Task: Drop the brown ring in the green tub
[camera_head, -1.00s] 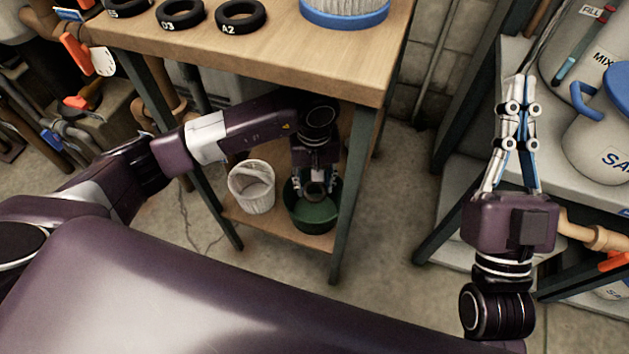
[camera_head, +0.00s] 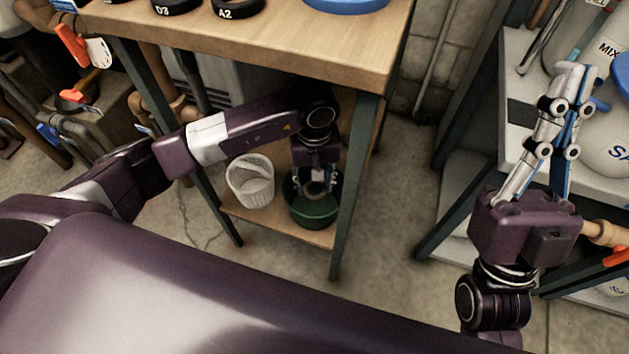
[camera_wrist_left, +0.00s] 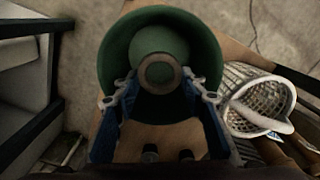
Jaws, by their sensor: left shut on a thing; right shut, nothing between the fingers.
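The green tub (camera_head: 311,214) stands on the wooden lower shelf under the workbench. It also shows in the left wrist view (camera_wrist_left: 113,52), open end toward the camera. My left gripper (camera_head: 316,187) points down over the tub, its fingers within the outline of the tub's opening. It is shut on the brown ring (camera_wrist_left: 159,72), which shows between the fingertips in front of the tub's dark inside. Whether the ring is above or below the rim is hard to tell. My right gripper (camera_head: 573,88) is shut and empty, pointing up on the right, far from the tub.
A white basket (camera_head: 250,183) stands just left of the tub on the lower shelf (camera_head: 285,233). The workbench top (camera_head: 300,52) overhangs my left arm, and a dark table leg (camera_head: 352,185) is close right of the tub. Shelving with white containers is near my right gripper.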

